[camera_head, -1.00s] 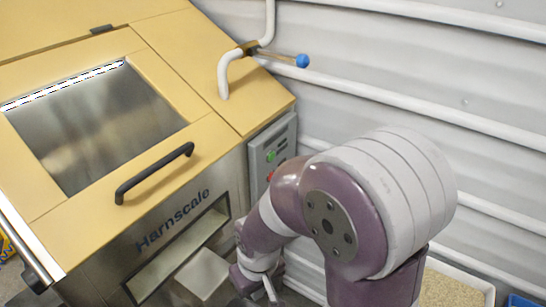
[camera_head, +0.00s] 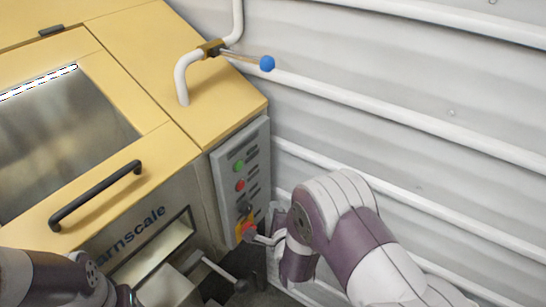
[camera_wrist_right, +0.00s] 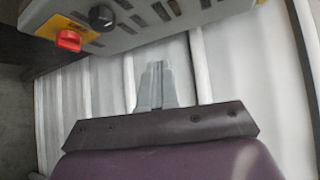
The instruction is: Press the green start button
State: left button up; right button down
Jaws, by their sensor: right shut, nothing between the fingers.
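The green start button (camera_head: 238,165) sits near the top of the grey control panel (camera_head: 226,200) on the side of the hopper, above a red button (camera_head: 240,185). My right gripper (camera_head: 262,239) is shut and empty, near the lower end of the panel, well below the green button. In the right wrist view its closed fingers (camera_wrist_right: 155,82) point up at the panel's edge, with nothing between them. The green button is outside that view. Part of my left arm shows at the lower left of the head view, but its gripper is not visible.
A black knob (camera_head: 245,208) and a red rotary switch (camera_head: 248,230) on a yellow plate lie below the buttons, close to my right gripper. A bent white pipe (camera_head: 182,75) with a blue-ended lever (camera_head: 266,64) stands above. The corrugated wall (camera_head: 400,100) is to the right.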

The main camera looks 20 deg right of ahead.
aim_at(239, 166)
notch_tip(239, 166, up, 7)
jog(key=m+t+h, duration=0.1)
jog(key=m+t, duration=0.2)
jog(key=m, duration=0.3)
pick_arm(q)
jog(key=shift+w+d+f+b, duration=0.1)
jog(key=shift+d+f+b, duration=0.1)
jog(key=shift+f+b, duration=1.05)
pick_arm(e)
jog(key=w+a, duration=0.4)
jog(key=w, duration=0.4)
jog(key=shift+f, duration=0.3)
jog(key=shift+a, duration=0.1)
pick_arm(q)
jog(key=shift+f+b, duration=0.45)
pick_arm(e)
jog(key=shift+w+a, duration=0.25)
jog(key=shift+w, duration=0.05)
